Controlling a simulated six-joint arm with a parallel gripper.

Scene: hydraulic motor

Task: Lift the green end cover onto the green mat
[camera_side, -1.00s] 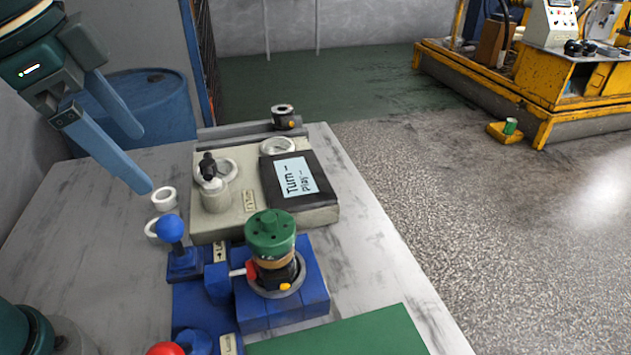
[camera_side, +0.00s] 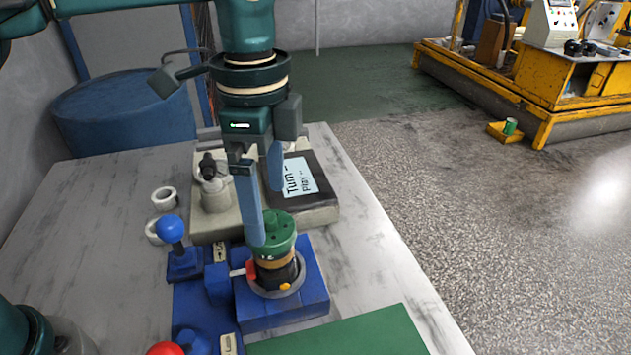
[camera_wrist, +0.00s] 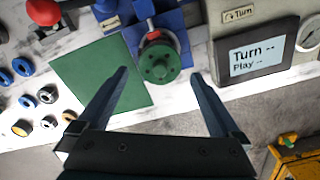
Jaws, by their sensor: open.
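The green end cover (camera_side: 273,231) sits on top of the motor, above a tan ring and a black body with a yellow part, in the blue fixture (camera_side: 285,313). It shows as a round green disc with holes in the wrist view (camera_wrist: 159,63). The green mat (camera_side: 345,335) lies flat on the table in front of the fixture, and also shows in the wrist view (camera_wrist: 88,72). My gripper (camera_side: 263,210) is open and empty, pointing down just above and beside the cover. In the wrist view the cover appears between and beyond the two fingers. Contact cannot be told.
A grey test unit with a "Turn – Play" screen (camera_side: 300,177) stands behind the fixture. A blue-knobbed lever (camera_side: 170,230) and a red knob (camera_side: 165,348) stand to the left. Several rings and small parts (camera_wrist: 45,95) lie beyond the mat. The mat is clear.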

